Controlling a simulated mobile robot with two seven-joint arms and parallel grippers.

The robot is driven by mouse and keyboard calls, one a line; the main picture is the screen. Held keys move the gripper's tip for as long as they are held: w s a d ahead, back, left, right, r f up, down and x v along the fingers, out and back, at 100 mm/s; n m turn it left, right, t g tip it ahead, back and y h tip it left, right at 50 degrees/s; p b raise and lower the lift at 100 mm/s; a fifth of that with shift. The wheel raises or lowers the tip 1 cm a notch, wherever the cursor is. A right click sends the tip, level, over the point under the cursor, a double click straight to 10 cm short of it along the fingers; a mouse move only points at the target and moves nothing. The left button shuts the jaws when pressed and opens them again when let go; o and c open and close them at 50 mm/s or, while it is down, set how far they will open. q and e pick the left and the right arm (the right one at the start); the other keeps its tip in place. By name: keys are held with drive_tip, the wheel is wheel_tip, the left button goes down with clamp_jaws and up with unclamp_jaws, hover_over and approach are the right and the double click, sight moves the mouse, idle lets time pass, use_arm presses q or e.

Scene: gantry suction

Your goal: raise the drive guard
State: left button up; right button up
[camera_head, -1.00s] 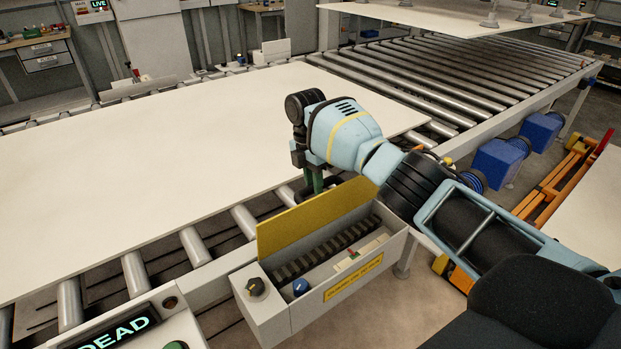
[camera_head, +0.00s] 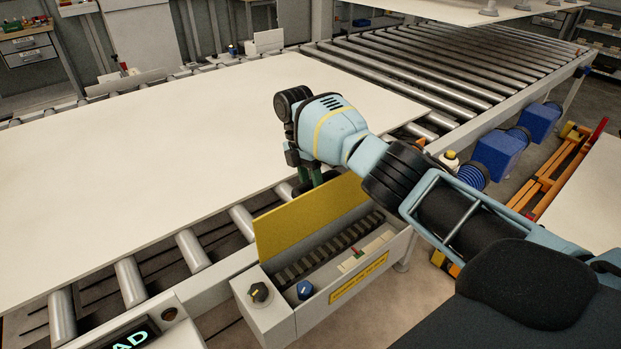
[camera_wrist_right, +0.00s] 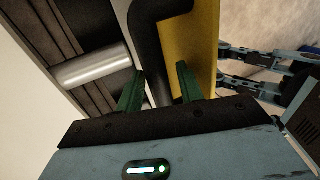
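The yellow drive guard (camera_head: 305,222) stands up steeply along the conveyor side of an open grey box (camera_head: 335,262). Its inside is open to view, with a dark toothed strip along it. My right gripper (camera_head: 317,180) is behind the guard's upper edge in the head view, its fingers partly hidden. In the right wrist view the green fingers (camera_wrist_right: 160,88) are apart, with the guard's black handle (camera_wrist_right: 146,32) between them. A gap shows beside the left finger. The yellow plate (camera_wrist_right: 195,40) is behind the right finger. My left gripper is not in view.
A large pale panel (camera_head: 150,150) lies on the conveyor rollers (camera_head: 192,250) just beyond the guard. Blue motors (camera_head: 500,152) stand at the right.

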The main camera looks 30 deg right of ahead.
drive_tip(key=shift+o, duration=0.3)
drive_tip(key=shift+w+r, duration=0.1)
drive_tip(key=shift+r, duration=0.15)
drive_tip(key=shift+r, duration=0.1)
drive_tip(key=b+v, duration=0.1)
drive_tip(key=v, duration=0.6)
drive_tip(key=shift+r, duration=0.3)
